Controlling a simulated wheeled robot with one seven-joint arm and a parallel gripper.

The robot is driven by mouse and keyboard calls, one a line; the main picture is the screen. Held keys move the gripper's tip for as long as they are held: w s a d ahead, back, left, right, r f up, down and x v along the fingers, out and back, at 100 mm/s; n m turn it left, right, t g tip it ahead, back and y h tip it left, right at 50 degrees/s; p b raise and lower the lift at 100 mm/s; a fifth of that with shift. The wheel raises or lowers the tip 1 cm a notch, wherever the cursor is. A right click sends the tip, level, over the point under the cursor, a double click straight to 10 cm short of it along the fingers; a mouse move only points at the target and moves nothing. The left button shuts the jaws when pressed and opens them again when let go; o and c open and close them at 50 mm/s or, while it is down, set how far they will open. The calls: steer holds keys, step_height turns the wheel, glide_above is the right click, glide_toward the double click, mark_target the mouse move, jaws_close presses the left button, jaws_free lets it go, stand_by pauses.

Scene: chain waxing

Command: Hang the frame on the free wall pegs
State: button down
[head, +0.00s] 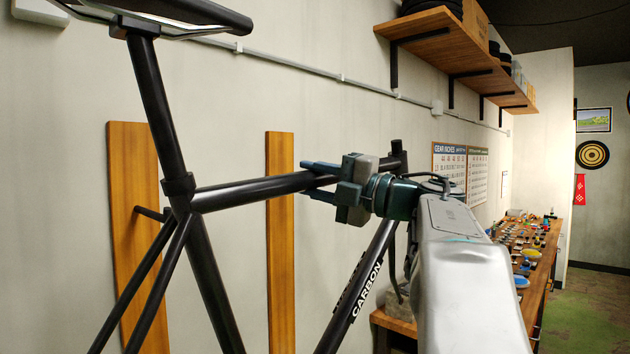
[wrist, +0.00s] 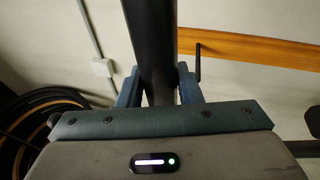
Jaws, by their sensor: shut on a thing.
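The black bicycle frame (head: 250,193) fills the left and middle of the head view, upright, with "CARBON" on its down tube and a saddle at the top left. My gripper (head: 312,181) is shut on its top tube near the front end. In the wrist view the dark tube (wrist: 152,45) runs between the two blue fingers (wrist: 158,88). Two vertical wooden boards, left (head: 130,255) and right (head: 280,235), are on the wall behind the frame. A dark peg (head: 150,214) juts from the left board. The wrist view shows a dark peg (wrist: 198,62) at a board (wrist: 255,48). Whether the frame touches any peg cannot be told.
A wooden shelf (head: 440,45) on black brackets is high on the wall at the right. Below it stands a workbench (head: 545,265) with many small items. Charts (head: 450,165) hang on the wall. Dark tyre-like rings (wrist: 45,115) show at the left of the wrist view.

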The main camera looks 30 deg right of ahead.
steer(key=shift+a+r, duration=0.1)
steer(key=shift+r, duration=0.15)
steer(key=w+a+p, duration=0.4)
steer(key=w, duration=0.8)
steer(key=shift+g, duration=0.3)
stand_by(1.3)
steer(key=shift+a, duration=0.15)
stand_by(0.7)
